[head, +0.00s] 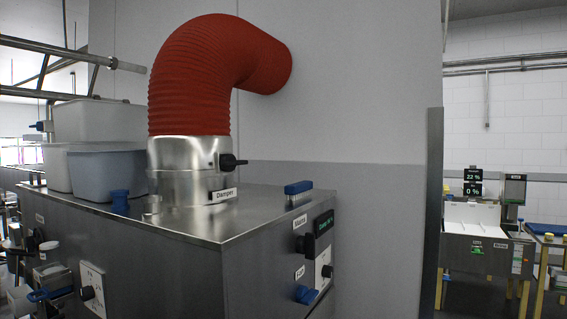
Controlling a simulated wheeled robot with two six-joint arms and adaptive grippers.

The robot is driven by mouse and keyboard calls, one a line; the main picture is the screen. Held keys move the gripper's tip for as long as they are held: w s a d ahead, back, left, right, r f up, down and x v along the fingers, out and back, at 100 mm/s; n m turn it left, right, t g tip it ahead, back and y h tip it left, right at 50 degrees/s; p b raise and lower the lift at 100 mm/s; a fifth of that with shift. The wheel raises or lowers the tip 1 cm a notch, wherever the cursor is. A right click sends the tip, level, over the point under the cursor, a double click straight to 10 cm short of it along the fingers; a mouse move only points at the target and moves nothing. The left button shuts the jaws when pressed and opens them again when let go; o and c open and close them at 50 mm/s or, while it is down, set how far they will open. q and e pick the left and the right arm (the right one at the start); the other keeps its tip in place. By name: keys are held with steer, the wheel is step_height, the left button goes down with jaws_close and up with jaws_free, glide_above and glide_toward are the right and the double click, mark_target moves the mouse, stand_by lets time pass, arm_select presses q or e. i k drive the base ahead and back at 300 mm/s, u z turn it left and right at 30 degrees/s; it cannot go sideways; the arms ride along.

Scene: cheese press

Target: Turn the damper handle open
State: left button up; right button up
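The damper handle (232,161) is a black lever on the side of a silver metal collar (180,168). It points to the right, about horizontal. A small white label (223,195) reading something like "Dampers" is below it. A thick red ribbed hose (190,85) rises from the collar and bends right into the grey wall. The collar stands on top of a steel cabinet (190,222). Neither of my grippers shows in the head view.
A blue-handled brush (298,190) and a blue knob (120,200) are on the cabinet top. Grey tubs (105,172) stand behind left. The cabinet's right face has a dark display (323,224) and knobs.

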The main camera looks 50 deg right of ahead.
mark_target(232, 163)
steer(key=k, duration=0.35)
steer(key=z, duration=2.05)
steer(key=i, duration=0.5)
